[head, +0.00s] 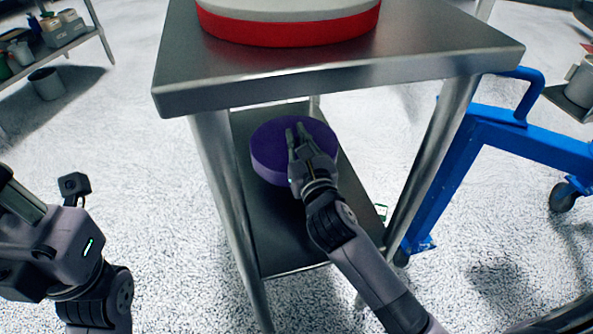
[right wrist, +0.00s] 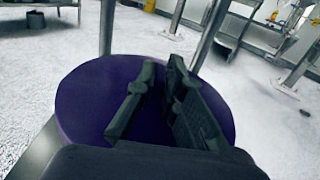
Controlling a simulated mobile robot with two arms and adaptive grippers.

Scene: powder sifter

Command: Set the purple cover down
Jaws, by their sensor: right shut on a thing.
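The purple cover (head: 268,150) is a thick round disc at the lower shelf (head: 285,247) of the steel table, in the head view. My right gripper (head: 296,130) reaches in under the tabletop and is shut on the cover, with its fingers over the top face. In the right wrist view the purple cover (right wrist: 85,100) fills the middle, with the gripper fingers (right wrist: 165,85) across it. Whether the cover rests fully on the shelf or is slightly above it, I cannot tell. My left arm shows at the lower left of the head view; its fingertips are not visible.
The steel tabletop (head: 430,50) overhangs the shelf, with table legs (head: 222,190) on both sides. A red and white round thing (head: 290,28) sits on top. A blue frame on wheels (head: 455,175) stands close on the right.

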